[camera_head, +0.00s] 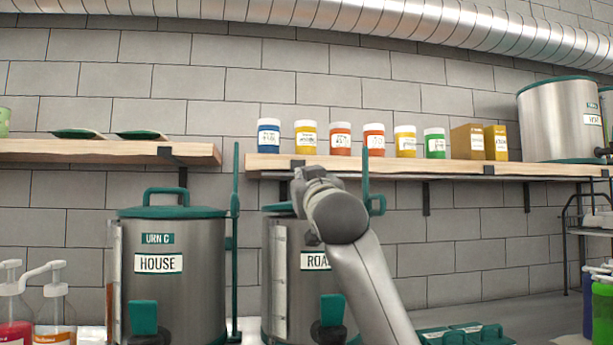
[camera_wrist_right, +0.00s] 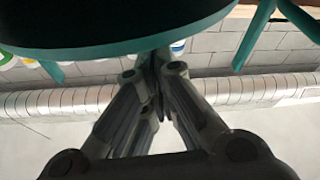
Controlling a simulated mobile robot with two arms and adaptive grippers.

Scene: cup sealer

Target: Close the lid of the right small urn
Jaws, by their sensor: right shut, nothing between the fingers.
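The right small urn (camera_head: 281,265) is a steel cylinder with a partly hidden label beginning "ROA", behind my right arm. A piece of teal rim (camera_head: 277,208) shows at its top left. A thin teal upright part with a loop (camera_head: 377,205) shows to the right of my wrist; whether it is the raised lid, I cannot tell. My right gripper (camera_head: 307,176) is above the urn, shut and empty. In the right wrist view its fingertips (camera_wrist_right: 155,60) meet beside a dark disc with a teal rim (camera_wrist_right: 120,48). Contact is unclear. My left gripper is out of view.
The left urn (camera_head: 173,275), labelled "HOUSE", has its teal lid on. A wooden shelf (camera_head: 420,167) with several small jars runs just behind my gripper. Pump bottles (camera_head: 53,315) stand at lower left. The counter (camera_head: 540,318) has bare room at right.

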